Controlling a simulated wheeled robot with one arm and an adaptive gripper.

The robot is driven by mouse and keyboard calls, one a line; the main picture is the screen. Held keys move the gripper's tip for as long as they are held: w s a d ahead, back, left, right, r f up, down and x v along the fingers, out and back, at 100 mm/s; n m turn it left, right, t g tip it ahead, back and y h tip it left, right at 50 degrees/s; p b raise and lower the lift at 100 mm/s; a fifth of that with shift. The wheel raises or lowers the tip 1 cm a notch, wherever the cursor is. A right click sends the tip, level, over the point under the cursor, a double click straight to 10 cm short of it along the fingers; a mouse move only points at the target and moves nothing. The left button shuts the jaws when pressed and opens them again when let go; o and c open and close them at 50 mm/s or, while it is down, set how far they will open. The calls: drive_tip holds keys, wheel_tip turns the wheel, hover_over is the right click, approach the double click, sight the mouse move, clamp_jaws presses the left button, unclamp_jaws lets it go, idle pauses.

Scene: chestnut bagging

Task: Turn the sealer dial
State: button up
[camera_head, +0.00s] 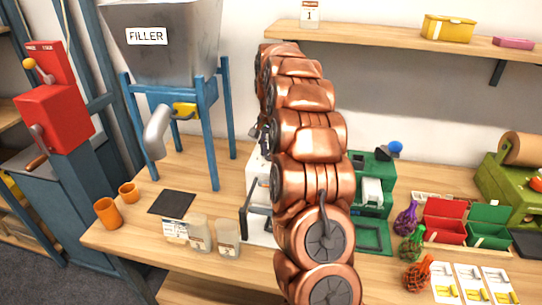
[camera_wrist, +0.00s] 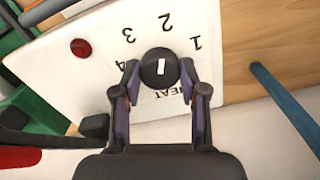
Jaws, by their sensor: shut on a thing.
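The sealer (camera_wrist: 95,45) has a white face with the numbers 1 to 4 and the word HEAT, seen upside down in the wrist view. Its black round dial (camera_wrist: 160,68) carries a white mark that points almost straight up and down in the picture. My gripper (camera_wrist: 162,82) has its two fingers on either side of the dial and is shut on it. In the head view the white sealer (camera_head: 255,195) is mostly hidden behind my copper-coloured arm, and the gripper and dial are hidden there too.
A red button (camera_wrist: 80,47) is on the sealer face near the dial. The filler (camera_head: 165,50) on blue legs stands to the left. Clear cups (camera_head: 228,238) and a green machine (camera_head: 375,180) stand close to the sealer. Net bags (camera_head: 417,272) lie at right.

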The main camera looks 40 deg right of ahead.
drive_tip(key=n+b, duration=0.1)
drive_tip(key=n, duration=0.3)
drive_tip(key=shift+n, duration=0.3)
drive_tip(key=n+b, duration=0.1)
drive_tip(key=n, duration=1.3)
drive_tip(key=shift+n, duration=0.4)
drive_tip(key=o, duration=1.1)
drive_tip(key=shift+o, duration=0.2)
